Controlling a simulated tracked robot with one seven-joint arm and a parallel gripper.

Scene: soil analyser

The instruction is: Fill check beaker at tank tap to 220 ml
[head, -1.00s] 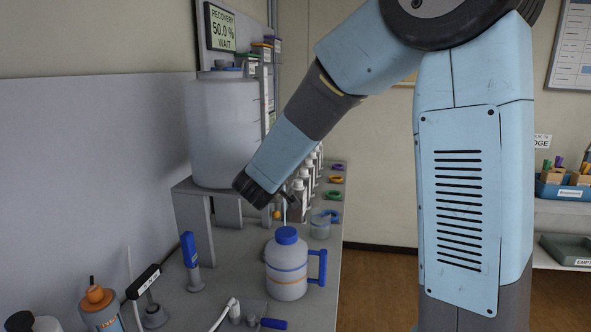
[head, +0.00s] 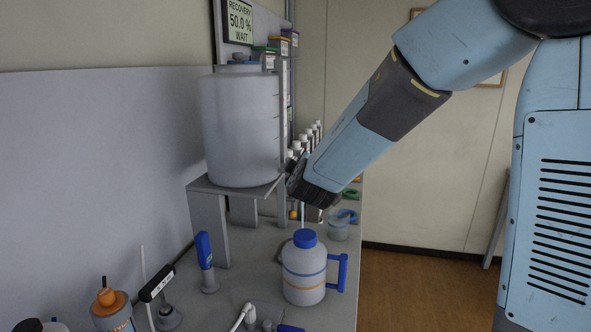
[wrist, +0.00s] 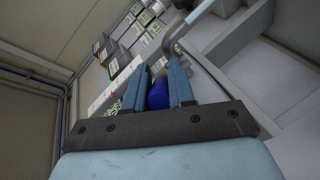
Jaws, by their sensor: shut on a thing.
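My gripper (wrist: 163,75) is shut on a blue part (wrist: 158,95), seen between its two fingers in the wrist view; I cannot tell whether it belongs to the beaker. A bent grey metal pipe (wrist: 183,28) shows just beyond the fingertips. In the head view, my fingers are mostly hidden by my dark wrist end, at the front right of the white tank (head: 240,130). A thin pale vertical line (head: 303,213) shows below the wrist; I cannot tell if it is water. Fill level and ml marks cannot be read.
A white jug (head: 303,272) with blue lid and handle stands below my wrist. A small clear container (head: 339,229) stands behind it. A blue-handled tool (head: 205,258) and an orange-capped bottle (head: 111,310) stand left. The screen (head: 239,22) reads "RECOVERY 50.0 % WAIT".

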